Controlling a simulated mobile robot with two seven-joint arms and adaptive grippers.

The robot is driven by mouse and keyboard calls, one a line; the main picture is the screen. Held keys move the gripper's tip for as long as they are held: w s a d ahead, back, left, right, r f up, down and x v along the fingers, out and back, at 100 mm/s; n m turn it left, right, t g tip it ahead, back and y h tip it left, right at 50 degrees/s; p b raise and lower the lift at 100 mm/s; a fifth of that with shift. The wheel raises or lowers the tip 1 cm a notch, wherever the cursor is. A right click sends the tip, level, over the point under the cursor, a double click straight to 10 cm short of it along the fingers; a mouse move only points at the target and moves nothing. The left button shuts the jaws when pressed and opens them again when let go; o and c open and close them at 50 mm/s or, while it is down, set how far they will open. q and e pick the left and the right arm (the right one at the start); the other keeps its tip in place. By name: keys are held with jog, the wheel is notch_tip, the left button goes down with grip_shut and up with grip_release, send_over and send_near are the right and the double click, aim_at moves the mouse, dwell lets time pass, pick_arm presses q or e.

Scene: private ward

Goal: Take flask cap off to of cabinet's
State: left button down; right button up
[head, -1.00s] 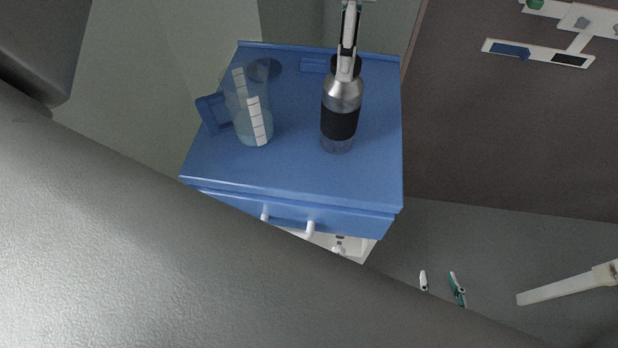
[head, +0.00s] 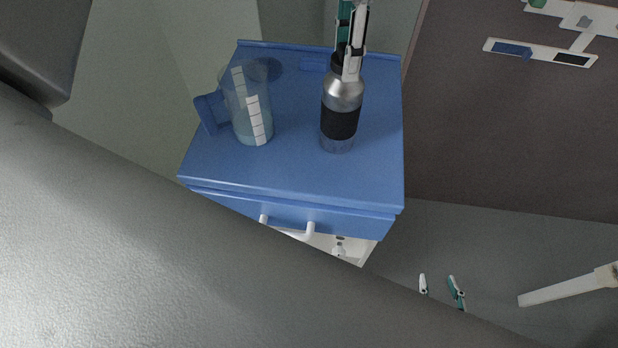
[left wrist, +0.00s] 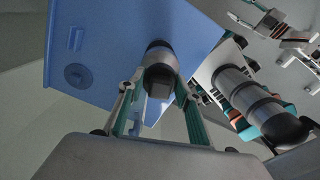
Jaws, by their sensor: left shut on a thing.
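The flask (head: 340,120) is silver with a black band and stands upright on the right part of the blue cabinet top (head: 285,170). Its dark cap (head: 337,64) is partly hidden by my left gripper (head: 346,72), which reaches it from above. In the left wrist view the fingers (left wrist: 158,88) lie on either side of the dark cap (left wrist: 158,58), shut on it. The cap still sits at the flask's neck. My right gripper (head: 440,286) is low at the right, away from the cabinet, its two fingers apart and empty.
A clear measuring jug (head: 250,115) with a white scale and blue handle stands left of the flask, with a gap between them. The front of the cabinet top is bare. A wall panel (head: 540,52) is at upper right.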

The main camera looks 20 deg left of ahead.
pick_arm(q)
jog(key=shift+w+r, duration=0.1)
jog(key=shift+r, duration=0.25)
dwell(0.3)
jog(key=shift+r+p, duration=0.5)
jog(key=shift+p, duration=0.05)
notch_tip(320, 180, up, 4)
jog(key=p, duration=0.3)
jog(key=shift+f, duration=0.1)
